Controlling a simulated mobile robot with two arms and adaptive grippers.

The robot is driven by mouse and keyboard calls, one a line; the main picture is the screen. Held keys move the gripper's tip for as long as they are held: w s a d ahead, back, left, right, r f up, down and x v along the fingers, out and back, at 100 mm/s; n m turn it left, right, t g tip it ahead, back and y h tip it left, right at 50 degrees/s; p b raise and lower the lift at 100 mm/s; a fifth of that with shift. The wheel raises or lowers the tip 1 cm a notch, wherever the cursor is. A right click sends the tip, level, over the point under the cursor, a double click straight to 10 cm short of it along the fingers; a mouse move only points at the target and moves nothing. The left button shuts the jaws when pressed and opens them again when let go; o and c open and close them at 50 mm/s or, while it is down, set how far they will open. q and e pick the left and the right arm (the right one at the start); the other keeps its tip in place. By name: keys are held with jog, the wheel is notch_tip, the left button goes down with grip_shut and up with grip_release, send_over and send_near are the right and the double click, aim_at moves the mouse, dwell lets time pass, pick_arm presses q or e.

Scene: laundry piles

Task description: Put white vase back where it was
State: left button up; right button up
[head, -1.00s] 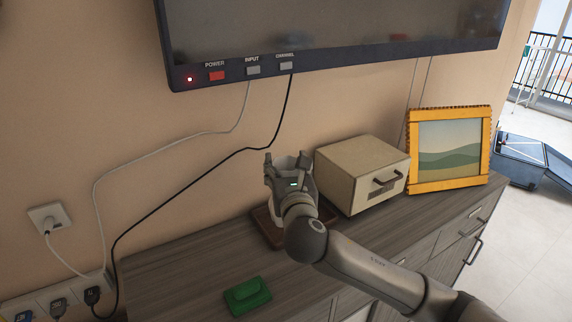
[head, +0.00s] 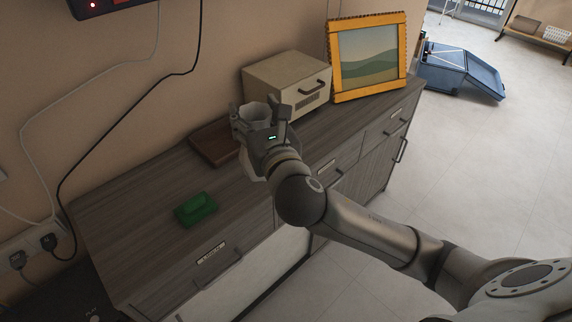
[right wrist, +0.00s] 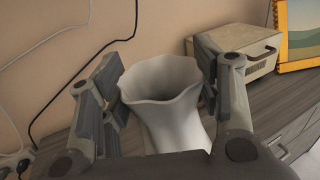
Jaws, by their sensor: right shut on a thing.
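The white vase (right wrist: 172,110) has a wavy rim and stands upright between the fingers of my right gripper (right wrist: 160,88) in the right wrist view. In the head view the right gripper (head: 259,115) is shut on the vase (head: 255,108), whose lower part is mostly hidden behind the gripper. Vase and gripper are in front of and to the right of a brown wooden tray (head: 209,147), close to the cabinet's front edge. The part of the tray that shows is empty. My left gripper is not in view.
The grey wooden cabinet (head: 130,215) carries a green object (head: 196,209), a beige box with a handle (head: 288,78) and an orange picture frame (head: 368,55). Cables hang along the wall. Floor (head: 470,150) lies open to the right; a blue container (head: 460,72) stands there.

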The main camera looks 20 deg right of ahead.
jog(key=w+d+f+b, duration=0.1)
jog(key=w+d+f, duration=0.3)
jog(key=w+f, duration=0.9)
jog(key=shift+w+b, duration=0.15)
jog(key=shift+b, duration=0.25)
jog(key=shift+d, duration=0.1)
jog(key=shift+f, duration=0.1)
jog(key=o, duration=1.6)
jog(key=shift+f, duration=0.1)
